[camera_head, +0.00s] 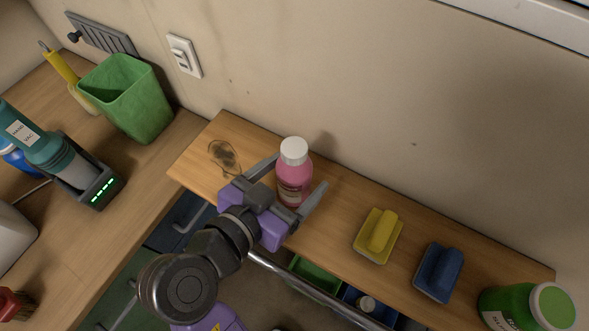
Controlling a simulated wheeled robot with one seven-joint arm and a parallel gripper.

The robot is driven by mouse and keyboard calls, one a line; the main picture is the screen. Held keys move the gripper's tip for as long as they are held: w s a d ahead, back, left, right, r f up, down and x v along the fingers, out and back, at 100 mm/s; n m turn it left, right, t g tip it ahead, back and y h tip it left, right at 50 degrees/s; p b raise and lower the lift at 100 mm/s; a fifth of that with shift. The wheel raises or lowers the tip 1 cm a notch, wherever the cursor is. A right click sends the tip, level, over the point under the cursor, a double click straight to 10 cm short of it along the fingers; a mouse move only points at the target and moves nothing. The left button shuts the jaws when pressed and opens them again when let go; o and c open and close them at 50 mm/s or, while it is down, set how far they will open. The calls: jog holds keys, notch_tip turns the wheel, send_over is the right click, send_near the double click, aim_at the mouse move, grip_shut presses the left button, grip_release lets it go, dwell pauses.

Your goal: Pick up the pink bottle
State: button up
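The pink bottle (293,181) with a white cap stands upright on the wooden shelf, left of the shelf's middle and near the wall. My gripper (296,175) is open around it, with one finger to the bottle's left and the other to its right. A gap shows between the right finger and the bottle; whether the left finger touches it I cannot tell. The bottle's lower front is partly hidden by my gripper.
On the shelf (333,232), a yellow brush (379,237), a blue brush (438,272) and a green bottle (527,307) stand to the right. A metal rail (310,287) runs along the front. A green bin (128,98) and a hand vacuum (45,145) are on the left counter.

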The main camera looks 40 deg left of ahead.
jog(key=shift+w+f, duration=0.1)
jog(key=c, duration=1.5)
jog(key=shift+o, duration=0.2)
jog(key=shift+r, duration=0.2)
